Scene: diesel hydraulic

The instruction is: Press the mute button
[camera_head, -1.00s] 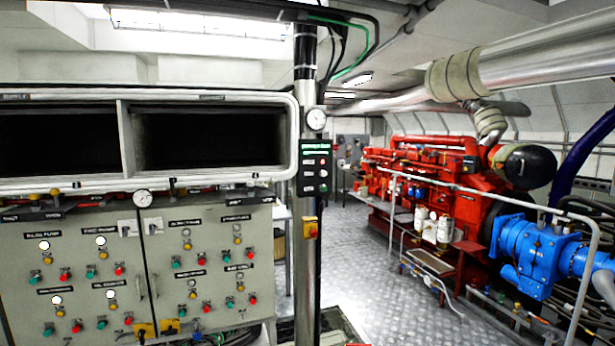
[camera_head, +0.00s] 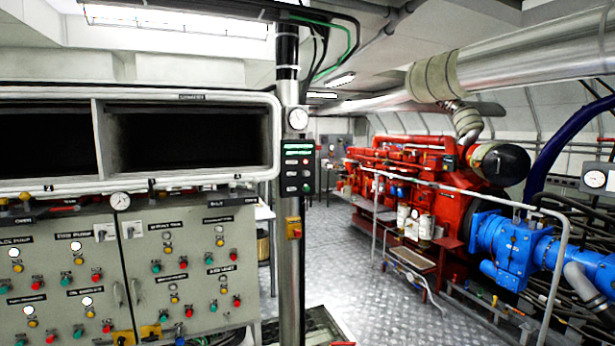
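I cannot read any label that names a mute button. A small black control box (camera_head: 297,167) with green lettering and a few small buttons is fixed to the steel post in the middle of the view. A grey control cabinet (camera_head: 130,275) at the left carries rows of green, red and yellow buttons and lamps under black labels too small to read. Several lamps on its left door are lit white. My gripper is not in view.
The steel post (camera_head: 289,250) stands right of the cabinet, with a yellow and red switch (camera_head: 293,228) on it. A metal railing (camera_head: 480,190) fronts the red engine (camera_head: 410,170) and blue pump (camera_head: 515,250). The chequered metal floor (camera_head: 335,235) between is clear.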

